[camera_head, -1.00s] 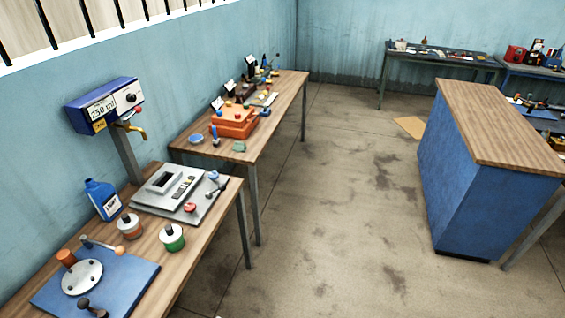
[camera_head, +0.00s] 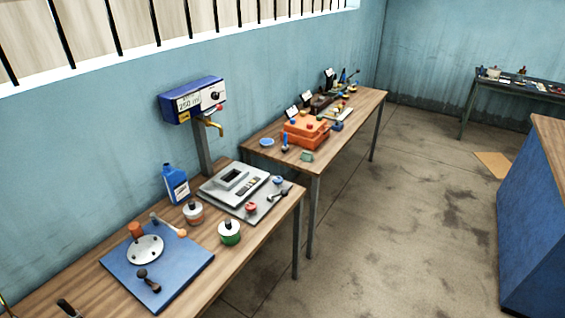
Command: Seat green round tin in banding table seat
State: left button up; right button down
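A green round tin (camera_head: 230,234) with a white top band and a dark cap stands upright on the near wooden table, right of a blue board (camera_head: 185,276). The blue board carries a pale round disc (camera_head: 145,249) with an orange knob at its back, an orange-tipped lever and a black-knobbed handle; this looks like the banding table. I see nothing seated on the disc other than the orange knob near its rim.
A blue bottle (camera_head: 175,185), a dispenser (camera_head: 194,99) on a post and a grey device (camera_head: 236,183) stand farther back. A second table (camera_head: 349,116) lies beyond. Open floor is to the right, before a blue cabinet (camera_head: 541,230).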

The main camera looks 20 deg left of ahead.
aim_at(145, 250)
jog(key=u, duration=1.8)
jog(key=i+l, duration=0.1)
jog(key=l, duration=0.2)
jog(key=i+l+u, duration=0.15)
jog(key=l, duration=0.45)
jog(key=i+u, duration=0.05)
